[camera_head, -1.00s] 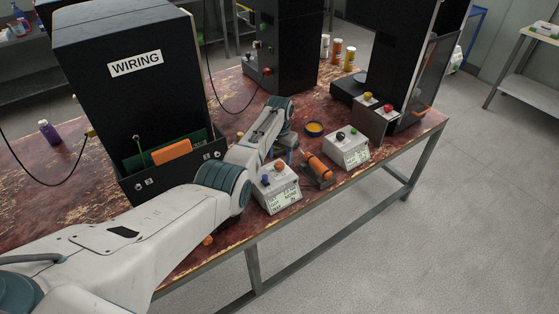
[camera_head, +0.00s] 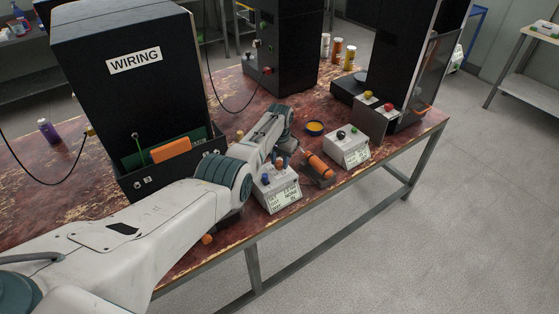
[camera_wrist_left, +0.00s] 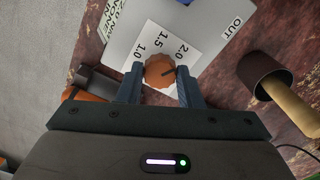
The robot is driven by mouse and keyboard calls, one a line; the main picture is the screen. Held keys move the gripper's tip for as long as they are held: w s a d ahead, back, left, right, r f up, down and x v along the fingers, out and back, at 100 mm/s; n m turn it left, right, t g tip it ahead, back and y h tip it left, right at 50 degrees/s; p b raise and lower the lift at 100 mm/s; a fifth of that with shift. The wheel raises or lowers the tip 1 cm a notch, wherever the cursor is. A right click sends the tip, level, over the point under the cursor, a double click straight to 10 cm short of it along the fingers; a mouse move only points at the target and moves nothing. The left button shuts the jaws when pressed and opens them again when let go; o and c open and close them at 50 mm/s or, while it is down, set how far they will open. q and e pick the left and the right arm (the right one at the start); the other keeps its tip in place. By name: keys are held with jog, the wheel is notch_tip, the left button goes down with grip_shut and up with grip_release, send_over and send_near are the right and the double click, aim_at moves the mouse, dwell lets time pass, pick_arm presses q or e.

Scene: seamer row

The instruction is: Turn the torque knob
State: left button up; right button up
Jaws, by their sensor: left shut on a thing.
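The torque knob (camera_wrist_left: 158,73) is a round orange knob on a white dial marked 1.0, 1.5 and 2.0. Its dark pointer line lies toward the 2.0 side. My left gripper (camera_wrist_left: 159,69) is shut on it, one finger on each side. In the head view the orange knob (camera_head: 279,163) sits on a light grey box (camera_head: 283,199) beside a blue button (camera_head: 265,178), and the left gripper (camera_head: 284,156) comes down onto it, partly hidden by my wrist. My right gripper is not in view.
An orange tool (camera_head: 319,166) lies in a holder just right of the box. A second grey box (camera_head: 347,151) and a yellow-filled dish (camera_head: 314,128) stand beyond. The black WIRING cabinet (camera_head: 133,95) stands left. The table's front edge is close.

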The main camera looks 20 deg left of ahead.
pick_arm(q)
jog(key=shift+n, duration=0.4)
jog(key=n, duration=0.3)
jog(key=shift+n, duration=0.3)
jog(key=n, duration=0.2)
jog(key=shift+n, duration=0.4)
jog(key=n, duration=0.3)
jog(key=shift+n, duration=0.8)
jog(key=o, duration=1)
jog(key=shift+c, duration=0.2)
